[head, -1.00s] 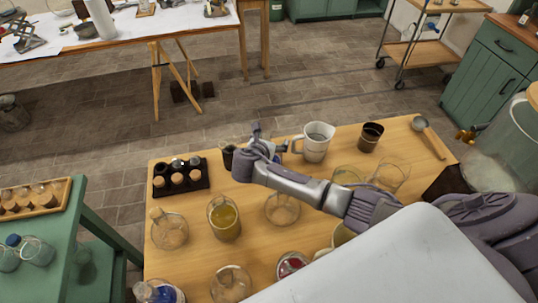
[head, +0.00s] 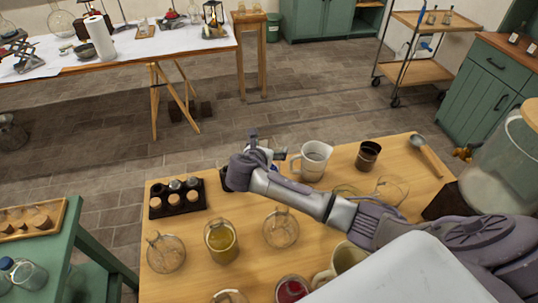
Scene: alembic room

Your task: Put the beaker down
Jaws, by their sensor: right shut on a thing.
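A pale grey-white beaker (head: 313,161) with a handle on its left side is upright at the back of the wooden table. My right gripper (head: 270,147) is beside it on the left, its fingertips at the handle. It appears shut on that handle, though the contact is small and partly hidden. I cannot tell whether the beaker's base touches the table. My left gripper is out of view.
The wooden table (head: 196,279) holds a dark cup (head: 368,156), a black rack (head: 178,208), a yellow-filled beaker (head: 221,243), a round flask (head: 281,230) and more glassware. A spoon (head: 428,157) lies at the right edge. A dark vessel is half hidden by my wrist.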

